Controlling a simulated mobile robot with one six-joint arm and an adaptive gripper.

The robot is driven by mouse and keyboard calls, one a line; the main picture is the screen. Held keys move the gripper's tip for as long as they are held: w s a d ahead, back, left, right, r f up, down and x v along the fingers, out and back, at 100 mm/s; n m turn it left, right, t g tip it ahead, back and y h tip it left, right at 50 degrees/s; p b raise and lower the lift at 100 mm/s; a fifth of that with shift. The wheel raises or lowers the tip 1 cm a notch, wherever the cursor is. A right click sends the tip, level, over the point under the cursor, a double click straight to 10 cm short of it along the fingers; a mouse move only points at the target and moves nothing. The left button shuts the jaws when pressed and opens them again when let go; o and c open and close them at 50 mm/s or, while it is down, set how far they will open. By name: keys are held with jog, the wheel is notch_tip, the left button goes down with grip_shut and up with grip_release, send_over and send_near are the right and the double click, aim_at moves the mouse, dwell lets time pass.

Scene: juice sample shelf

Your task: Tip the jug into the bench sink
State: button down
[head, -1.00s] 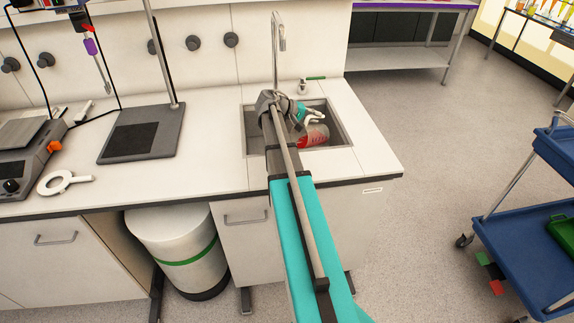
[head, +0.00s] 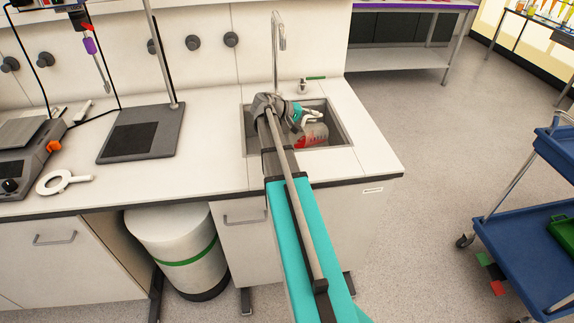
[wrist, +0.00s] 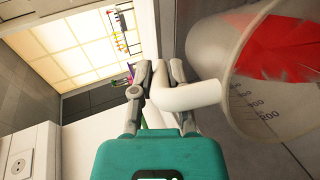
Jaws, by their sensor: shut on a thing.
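The jug (head: 315,134) is clear with a white handle, printed graduations and red liquid inside. In the head view it lies tilted within the bench sink (head: 341,131), in the opening of the basin. My gripper (head: 303,116) is over the sink and shut on the jug's handle. In the wrist view my gripper (wrist: 160,78) has its fingers around the white handle, and the jug (wrist: 250,110) fills the right side with red in it. My arm hides the left part of the sink. I cannot tell whether liquid is leaving the jug.
A tall faucet (head: 276,45) stands behind the sink, with a green-handled tap (head: 313,78) beside it. A stand with a dark base (head: 160,140) is on the bench to the left. A blue cart (head: 510,260) stands at the right on open floor.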

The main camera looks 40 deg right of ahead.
aim_at(305, 116)
jog(key=shift+a+r+h+b, duration=0.2)
jog(key=shift+a+h+b, duration=0.1)
jog(key=shift+a, duration=0.3)
jog(key=shift+a+r+h+b, duration=0.2)
jog(key=shift+a+h, duration=0.1)
jog(key=shift+a, duration=0.25)
jog(key=shift+a+r+m+g+h+b, duration=0.2)
jog(key=shift+a+m+g+h+b, duration=0.1)
jog(key=shift+a+b, duration=0.25)
dwell(0.5)
jog(key=shift+r, duration=0.1)
jog(key=shift+d+p, duration=0.7)
jog(key=shift+p, duration=0.1)
jog(key=d+y, duration=0.1)
jog(key=d+f, duration=0.1)
jog(key=d+y+p, duration=0.1)
jog(key=shift+d+f+n+t+y, duration=0.3)
jog(key=shift+f+n+t, duration=0.05)
jog(key=shift+n+t, duration=0.05)
jog(key=shift+d+f, duration=0.15)
jog(key=shift+f, duration=0.25)
jog(key=shift+d+f+y, duration=0.1)
jog(key=shift+d+y, duration=0.1)
jog(key=shift+y, duration=0.3)
